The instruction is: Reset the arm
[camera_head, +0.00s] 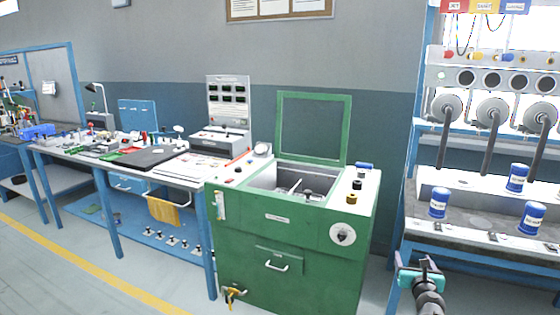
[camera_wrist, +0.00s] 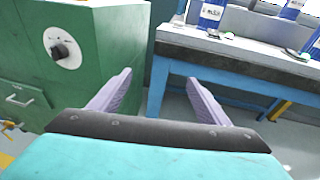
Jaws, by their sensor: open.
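My gripper (camera_wrist: 158,97) is open and empty in the wrist view, its two pale purple fingers spread apart with floor and a blue table leg behind the gap. In the head view my gripper (camera_head: 430,264) is at the lower right, in front of the right-hand bench and to the right of the green cabinet. It touches nothing that I can see.
The green cabinet (camera_head: 268,226) with its raised lid (camera_head: 313,128) stands to the left. The right-hand bench (camera_head: 480,241) holds several blue cans, one can (camera_head: 439,203) at its left. A cluttered blue workbench (camera_head: 112,222) is further left. Open floor (camera_head: 60,275) lies in front.

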